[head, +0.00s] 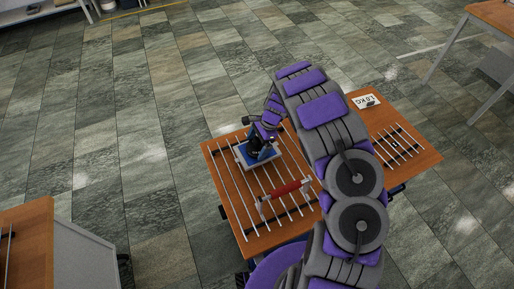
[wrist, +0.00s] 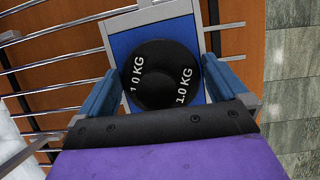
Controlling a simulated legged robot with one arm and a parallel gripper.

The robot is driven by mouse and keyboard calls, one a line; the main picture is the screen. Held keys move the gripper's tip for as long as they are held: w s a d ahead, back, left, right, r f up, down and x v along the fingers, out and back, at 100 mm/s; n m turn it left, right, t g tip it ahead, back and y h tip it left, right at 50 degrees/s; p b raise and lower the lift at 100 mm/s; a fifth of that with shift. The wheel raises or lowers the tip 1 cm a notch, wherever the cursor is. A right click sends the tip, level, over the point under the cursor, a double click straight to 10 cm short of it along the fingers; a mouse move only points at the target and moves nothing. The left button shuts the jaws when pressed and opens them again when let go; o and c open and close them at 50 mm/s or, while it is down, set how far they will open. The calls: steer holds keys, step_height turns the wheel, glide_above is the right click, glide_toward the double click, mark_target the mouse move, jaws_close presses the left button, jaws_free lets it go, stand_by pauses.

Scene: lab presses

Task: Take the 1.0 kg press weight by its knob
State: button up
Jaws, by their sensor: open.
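The 1.0 kg press weight (wrist: 161,92) is a round black disc with white "1.0 KG" lettering on two sides, seen from above in the wrist view. It sits on a blue plate (wrist: 122,43) with a grey frame. Its knob is black on black and hard to make out. My gripper (wrist: 159,76) is open, with one blue finger to the left of the weight and one to the right; contact cannot be told. In the head view my gripper (head: 262,147) is over the blue plate (head: 244,154), and the weight is mostly hidden.
The wooden table (head: 236,228) carries metal rods and a red-handled bar (head: 285,190) near the plate. A white "1.0KG" card (head: 366,101) lies behind my arm. Another rod rack (head: 394,145) is at right. Tiled floor surrounds the table.

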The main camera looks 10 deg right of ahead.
steer(key=shift+r, duration=0.1)
steer(key=c, duration=1.7)
